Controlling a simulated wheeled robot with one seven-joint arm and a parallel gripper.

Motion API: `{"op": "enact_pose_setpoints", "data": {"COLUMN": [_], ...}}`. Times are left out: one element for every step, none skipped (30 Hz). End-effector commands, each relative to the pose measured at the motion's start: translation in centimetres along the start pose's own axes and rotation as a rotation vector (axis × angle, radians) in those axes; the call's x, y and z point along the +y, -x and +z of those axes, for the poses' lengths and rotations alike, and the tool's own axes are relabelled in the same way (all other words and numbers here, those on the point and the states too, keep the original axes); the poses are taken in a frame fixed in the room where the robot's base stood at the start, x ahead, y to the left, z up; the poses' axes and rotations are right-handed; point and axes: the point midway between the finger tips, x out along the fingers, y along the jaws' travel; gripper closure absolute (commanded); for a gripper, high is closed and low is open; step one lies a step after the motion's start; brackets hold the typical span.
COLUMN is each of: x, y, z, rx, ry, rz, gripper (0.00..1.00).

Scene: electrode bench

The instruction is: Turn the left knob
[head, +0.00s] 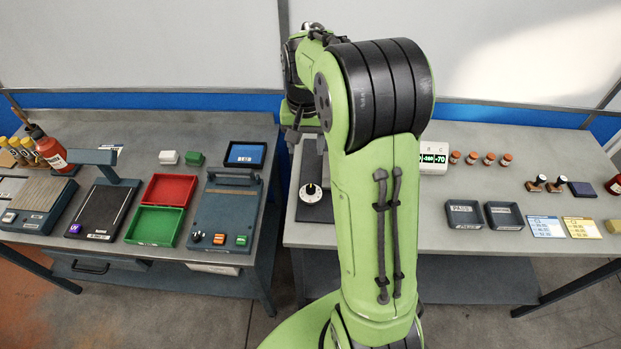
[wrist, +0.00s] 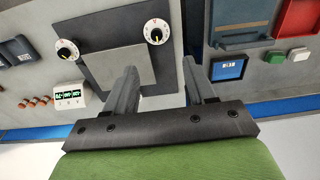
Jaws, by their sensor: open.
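The left knob (head: 311,189) is a black pointer knob on a white round dial, at the front left of a dark plate on the right table. In the wrist view, which is turned around, this left knob (wrist: 156,33) is the right one of two. The other knob (wrist: 66,51) shows to its left there; my arm hides it in the head view. My gripper (wrist: 160,65) is open and empty, its fingers apart over the dark plate and grey block, short of the left knob and not touching it. In the head view my gripper (head: 294,136) is behind the left knob.
A grey block (wrist: 115,69) sits on the plate between the knobs. A white readout box (head: 433,160) with green digits stands to the right. A blue-screen device (head: 245,154) is on the left table, across a gap. Trays and small bottles stand further out.

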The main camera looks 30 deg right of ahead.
Motion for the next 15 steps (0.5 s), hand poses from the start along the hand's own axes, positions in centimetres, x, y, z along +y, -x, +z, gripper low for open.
{"op": "enact_pose_setpoints", "data": {"x": [0.3, 0.5, 0.6, 0.7, 0.7, 0.8, 0.8, 0.8, 0.8, 0.8, 0.8, 0.8, 0.8, 0.9, 0.9], "y": [-1.1, -1.7, -2.3, -2.7, -3.0, -3.3, -3.6, -4.0, -4.6, -5.2, -6.0, -7.0, -7.8, -8.5, -9.5], "z": [-1.1, -1.6, -2.1, -2.3, -2.4, -2.5, -2.5, -2.4, -2.4, -2.3, -2.2, -2.2, -2.1, -2.0, -2.0], "rx": [-0.027, -0.036, -0.046, -0.051, -0.054, -0.057, -0.058, -0.058, -0.058, -0.059, -0.061, -0.06, -0.061, -0.062, -0.061], "ry": [-0.031, -0.045, -0.06, -0.068, -0.073, -0.076, -0.076, -0.076, -0.075, -0.075, -0.075, -0.074, -0.074, -0.074, -0.074], "rz": [0.009, 0.012, 0.016, 0.018, 0.019, 0.02, 0.02, 0.02, 0.02, 0.021, 0.021, 0.021, 0.021, 0.021, 0.021], "gripper": [0.45, 0.45, 0.45, 0.45, 0.45, 0.45, 0.45, 0.45, 0.45, 0.45, 0.45, 0.45, 0.45, 0.45, 0.45]}}
